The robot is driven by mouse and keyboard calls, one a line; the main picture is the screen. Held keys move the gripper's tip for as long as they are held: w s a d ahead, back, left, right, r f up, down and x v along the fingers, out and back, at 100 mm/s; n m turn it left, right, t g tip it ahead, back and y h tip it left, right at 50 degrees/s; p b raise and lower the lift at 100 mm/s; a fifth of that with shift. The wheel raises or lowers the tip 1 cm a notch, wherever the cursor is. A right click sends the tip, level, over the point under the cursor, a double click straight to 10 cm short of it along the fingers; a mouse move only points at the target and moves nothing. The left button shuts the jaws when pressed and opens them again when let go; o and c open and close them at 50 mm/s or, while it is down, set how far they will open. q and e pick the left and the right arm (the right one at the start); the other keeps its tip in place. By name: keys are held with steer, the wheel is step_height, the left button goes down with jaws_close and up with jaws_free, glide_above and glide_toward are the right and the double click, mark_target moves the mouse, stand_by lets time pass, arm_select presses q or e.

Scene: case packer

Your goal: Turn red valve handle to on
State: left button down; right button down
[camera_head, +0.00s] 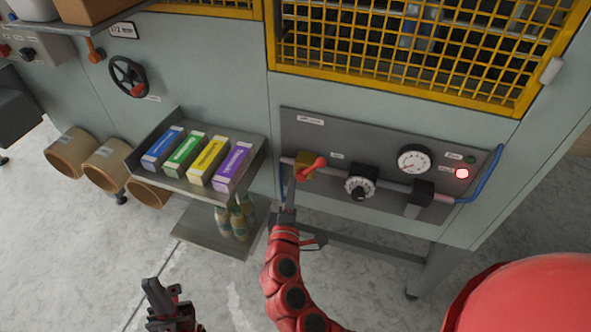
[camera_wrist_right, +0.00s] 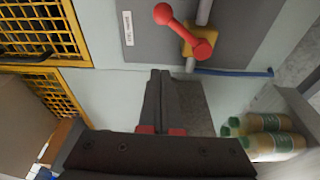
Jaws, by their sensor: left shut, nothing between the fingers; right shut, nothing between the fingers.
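The red valve handle (camera_head: 314,167) sits on a brass-coloured valve body (camera_head: 301,160) at the left end of the pipe on the grey panel. It lies at an angle to the pipe, its ball end toward the upper right. The handle also shows near the top of the right wrist view (camera_wrist_right: 183,30). My right gripper (camera_head: 290,180) is shut and empty, just below and left of the handle; in the wrist view its fingertips (camera_wrist_right: 160,74) look apart from it. My left gripper (camera_head: 155,286) is shut and empty, low over the floor.
The panel holds a black dial (camera_head: 359,187), a gauge (camera_head: 414,159), a lit red lamp (camera_head: 462,173) and a dark green lamp (camera_head: 471,159). A shelf (camera_head: 190,188) with several coloured boxes stands left of the valve. Bottles (camera_head: 238,219) stand below it.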

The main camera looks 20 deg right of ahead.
mark_target(312, 169)
steer(key=w+d+p, duration=0.2)
steer(key=w+d, duration=0.1)
steer(key=w+d+p, duration=0.2)
steer(key=w+d, duration=0.1)
steer(key=shift+w+d, duration=0.15)
steer(key=shift+d, duration=0.15)
stand_by(0.4)
